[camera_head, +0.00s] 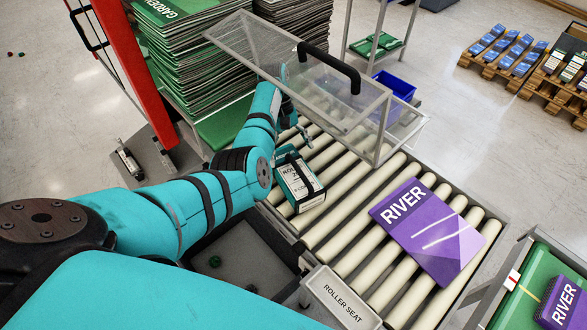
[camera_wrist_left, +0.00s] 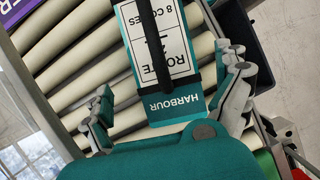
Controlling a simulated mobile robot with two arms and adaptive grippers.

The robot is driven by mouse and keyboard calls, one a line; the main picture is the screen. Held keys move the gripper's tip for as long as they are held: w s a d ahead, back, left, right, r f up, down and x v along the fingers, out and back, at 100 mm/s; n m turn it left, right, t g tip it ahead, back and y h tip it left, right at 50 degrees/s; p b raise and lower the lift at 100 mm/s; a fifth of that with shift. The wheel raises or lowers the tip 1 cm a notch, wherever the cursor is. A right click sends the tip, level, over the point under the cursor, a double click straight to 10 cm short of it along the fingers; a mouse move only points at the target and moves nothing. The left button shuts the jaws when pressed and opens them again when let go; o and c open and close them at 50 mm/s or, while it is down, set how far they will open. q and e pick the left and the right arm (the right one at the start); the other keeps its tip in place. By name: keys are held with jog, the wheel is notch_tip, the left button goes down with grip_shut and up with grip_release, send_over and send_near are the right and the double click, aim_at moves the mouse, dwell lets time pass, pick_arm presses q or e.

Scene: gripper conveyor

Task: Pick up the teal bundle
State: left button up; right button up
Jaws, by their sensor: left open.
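The teal bundle (camera_head: 301,187), with a white label and a black strap, lies on the roller conveyor beside my left arm. In the left wrist view the bundle (camera_wrist_left: 190,105) shows its "HARBOUR" end towards my left gripper (camera_wrist_left: 170,98). The gripper's two fingers are spread apart, one on each side of that end, and I see no clear contact. In the head view my left gripper (camera_head: 295,125) is at the bundle's far end, partly hidden by the arm and seen near the clear guard. My right gripper is not in view.
A purple "RIVER" pack (camera_head: 428,230) lies on the rollers to the right. A clear guard with a black handle (camera_head: 331,68) spans the conveyor close to the gripper. A "ROLLER SEAT" sign (camera_head: 342,300) stands at the near edge. Green stacks (camera_head: 190,60) stand behind.

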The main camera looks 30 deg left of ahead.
aim_at(293, 170)
pick_arm(q)
jog(key=shift+x, duration=0.95)
jog(key=p+x, duration=0.1)
jog(key=x, duration=0.3)
jog(key=shift+s+f, duration=0.1)
jog(key=shift+f, duration=0.4)
jog(key=shift+c, duration=0.7)
jog(key=c, duration=1.1)
jog(key=shift+c, duration=0.8)
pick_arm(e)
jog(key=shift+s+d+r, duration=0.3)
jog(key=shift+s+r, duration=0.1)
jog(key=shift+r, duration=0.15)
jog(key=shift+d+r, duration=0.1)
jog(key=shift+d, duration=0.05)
